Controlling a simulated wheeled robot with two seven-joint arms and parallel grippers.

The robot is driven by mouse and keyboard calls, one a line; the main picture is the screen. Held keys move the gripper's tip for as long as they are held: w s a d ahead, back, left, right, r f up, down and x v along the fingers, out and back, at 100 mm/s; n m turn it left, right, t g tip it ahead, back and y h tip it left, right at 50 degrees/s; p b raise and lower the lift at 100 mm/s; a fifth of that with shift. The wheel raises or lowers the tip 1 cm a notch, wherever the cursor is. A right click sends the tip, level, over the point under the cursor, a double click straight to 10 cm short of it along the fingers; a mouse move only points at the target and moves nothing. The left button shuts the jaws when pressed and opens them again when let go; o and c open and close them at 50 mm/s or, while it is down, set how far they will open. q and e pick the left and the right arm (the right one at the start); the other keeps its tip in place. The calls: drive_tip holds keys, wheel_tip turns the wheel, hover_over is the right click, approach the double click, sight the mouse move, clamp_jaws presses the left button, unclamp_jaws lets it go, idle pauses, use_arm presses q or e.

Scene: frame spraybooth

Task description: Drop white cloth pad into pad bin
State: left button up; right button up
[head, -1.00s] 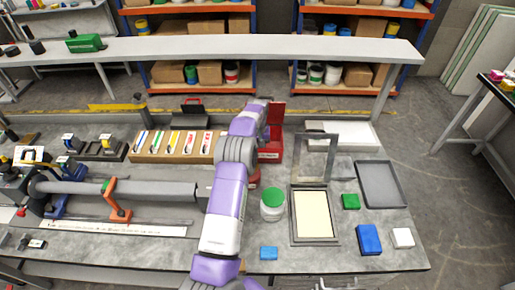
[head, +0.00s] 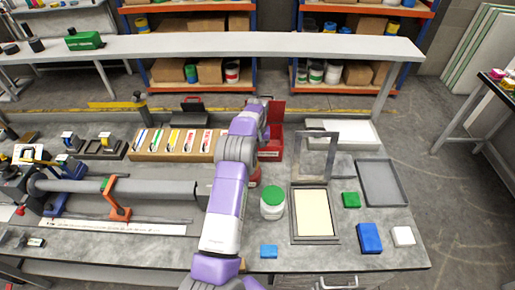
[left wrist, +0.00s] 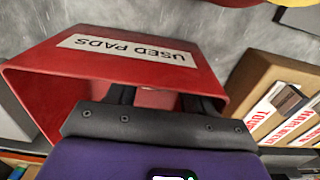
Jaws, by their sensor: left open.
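The pad bin is a red open box labelled "USED PADS" (left wrist: 75,62), seen close in the left wrist view. In the head view the red bin (head: 272,152) stands at the back of the bench, partly behind my left arm. My left gripper (left wrist: 160,98) is open at the bin's mouth, with its fingers apart. A small pale patch shows between the fingers; I cannot tell whether it is the white cloth pad. In the head view the gripper is hidden by my own arm. A small white block (head: 403,236) lies at the bench's right; whether it is cloth is unclear.
A rack of coloured packets (head: 175,142) stands left of the bin. A green-lidded jar (head: 272,203), a framed cream panel (head: 313,213), a grey tray (head: 381,183) and blue and green blocks (head: 369,238) occupy the right. A long grey tube (head: 130,187) lies left.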

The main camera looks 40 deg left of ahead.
use_arm(q)
wheel_tip(320, 180, up, 13)
drive_tip(key=p, duration=0.1)
drive_tip(key=shift+p, duration=0.3)
idle(0.5)
